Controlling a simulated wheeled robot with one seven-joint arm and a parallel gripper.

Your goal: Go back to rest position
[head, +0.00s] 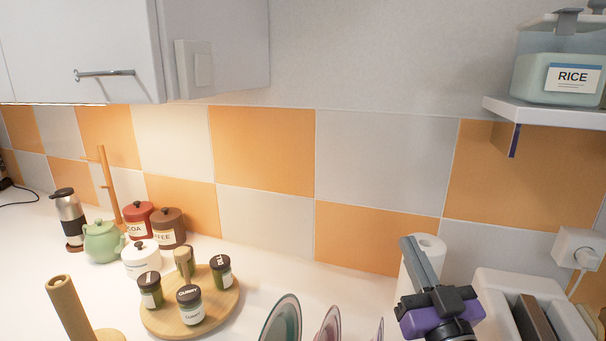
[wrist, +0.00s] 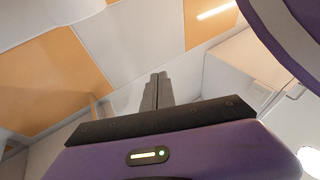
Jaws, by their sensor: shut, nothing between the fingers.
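My gripper (head: 409,243) is at the lower right of the head view, raised above the counter in front of the paper towel roll (head: 431,248). Its grey fingers are together and hold nothing. In the wrist view my gripper (wrist: 158,78) shows its fingers side by side, with the tiled wall behind them. My purple wrist is partly cut off by the bottom edge of the head view.
A toaster (head: 490,288) stands just right of my gripper, and plates (head: 283,318) stand upright to its left. A round wooden board (head: 222,311) holds spice jars. A shelf (head: 545,112) bears a rice container (head: 556,80). A wall cabinet (head: 80,45) hangs upper left.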

